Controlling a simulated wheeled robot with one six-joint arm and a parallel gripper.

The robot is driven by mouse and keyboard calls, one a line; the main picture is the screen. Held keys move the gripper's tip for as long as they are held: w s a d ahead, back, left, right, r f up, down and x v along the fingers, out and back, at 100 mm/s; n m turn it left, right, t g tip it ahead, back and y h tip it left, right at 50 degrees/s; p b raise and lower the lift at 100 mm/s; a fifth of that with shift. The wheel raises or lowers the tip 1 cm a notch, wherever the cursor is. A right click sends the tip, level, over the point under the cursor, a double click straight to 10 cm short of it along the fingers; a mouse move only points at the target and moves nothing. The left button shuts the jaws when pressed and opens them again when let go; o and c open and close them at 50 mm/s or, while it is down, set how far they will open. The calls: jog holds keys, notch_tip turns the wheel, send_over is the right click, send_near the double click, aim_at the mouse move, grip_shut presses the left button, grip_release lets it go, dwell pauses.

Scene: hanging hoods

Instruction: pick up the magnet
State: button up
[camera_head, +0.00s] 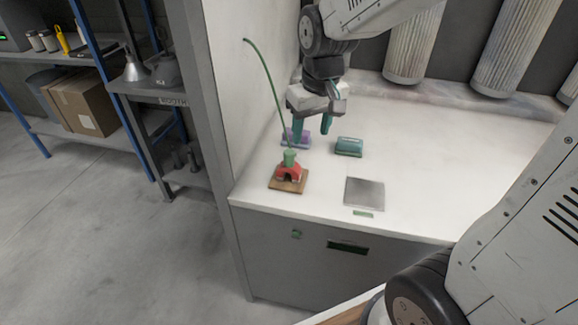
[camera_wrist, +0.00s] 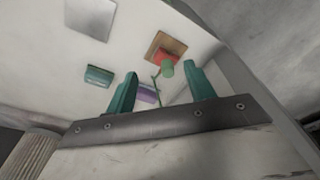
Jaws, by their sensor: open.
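The magnet looks to be the red arch-shaped piece (camera_head: 289,173) on a square wooden tile (camera_head: 302,184), at the left front of the white counter. A green knob (camera_head: 290,157) tops it, and a thin green stem rises from there, leaning left. In the wrist view the red piece (camera_wrist: 178,48) and green knob (camera_wrist: 167,68) show beyond the fingertips. My gripper (camera_head: 311,136) is open and empty, pointing down behind the magnet. Its teal fingers (camera_wrist: 160,70) also show in the wrist view, apart from the magnet.
A purple block (camera_head: 301,139) lies by my left finger, partly hidden. A teal block (camera_head: 348,147) is to its right. A grey metal plate (camera_head: 364,193) lies at the front. A wall (camera_head: 245,90) borders the left; ribbed columns (camera_head: 413,50) stand behind. The counter's right is clear.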

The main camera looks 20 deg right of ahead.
send_over(289, 152)
jog(key=s, duration=0.2)
notch_tip(289, 152, down, 6)
jog(key=shift+n, duration=0.3)
jog(key=f, duration=0.2)
jog(key=w+f, duration=0.1)
jog(key=f, duration=0.2)
jog(key=w+f, duration=0.1)
jog(key=f, duration=0.2)
jog(key=shift+w+f, duration=0.15)
jog(key=shift+f, duration=0.05)
grip_shut()
